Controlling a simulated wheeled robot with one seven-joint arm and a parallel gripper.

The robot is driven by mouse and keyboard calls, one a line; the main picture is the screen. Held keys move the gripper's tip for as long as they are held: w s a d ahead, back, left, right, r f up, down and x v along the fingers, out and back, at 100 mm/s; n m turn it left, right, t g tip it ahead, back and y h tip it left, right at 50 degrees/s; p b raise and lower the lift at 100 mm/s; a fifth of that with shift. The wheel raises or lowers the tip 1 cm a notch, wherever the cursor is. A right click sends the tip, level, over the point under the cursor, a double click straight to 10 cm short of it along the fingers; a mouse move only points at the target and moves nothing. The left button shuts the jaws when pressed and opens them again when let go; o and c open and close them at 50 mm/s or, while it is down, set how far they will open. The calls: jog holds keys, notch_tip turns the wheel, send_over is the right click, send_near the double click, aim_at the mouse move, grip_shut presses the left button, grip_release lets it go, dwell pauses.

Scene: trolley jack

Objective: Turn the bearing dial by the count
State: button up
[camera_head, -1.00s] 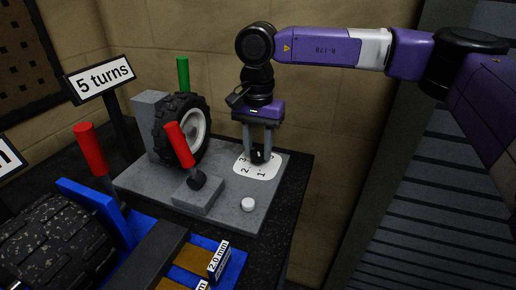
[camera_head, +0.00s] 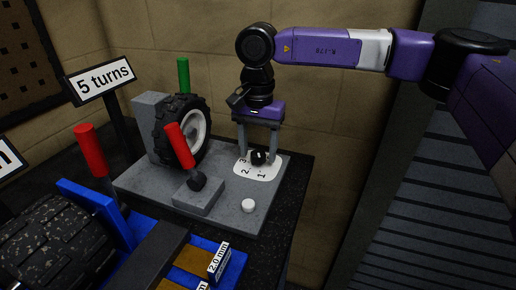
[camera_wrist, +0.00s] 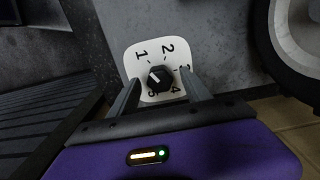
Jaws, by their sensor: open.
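The bearing dial is a black knob (camera_head: 259,158) on a white numbered plate (camera_head: 270,172), at the right rear of the grey base. In the wrist view the knob (camera_wrist: 160,77) has a white pointer line slanting to the upper left, on the side of the 1. My gripper (camera_head: 258,157) is open over the dial, one finger on each side of the knob, with gaps between.
A sign (camera_head: 104,82) reads "5 turns". A tyred wheel (camera_head: 181,128), a red-handled lever (camera_head: 181,147) and a white button (camera_head: 248,205) are on the grey base (camera_head: 140,185) left of and in front of the dial. A blue frame (camera_head: 95,210) with another tyre stands nearer.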

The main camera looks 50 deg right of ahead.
aim_at(258, 153)
notch_tip(258, 153, up, 8)
jog(key=shift+f, duration=0.1)
dwell(0.4)
dwell(0.5)
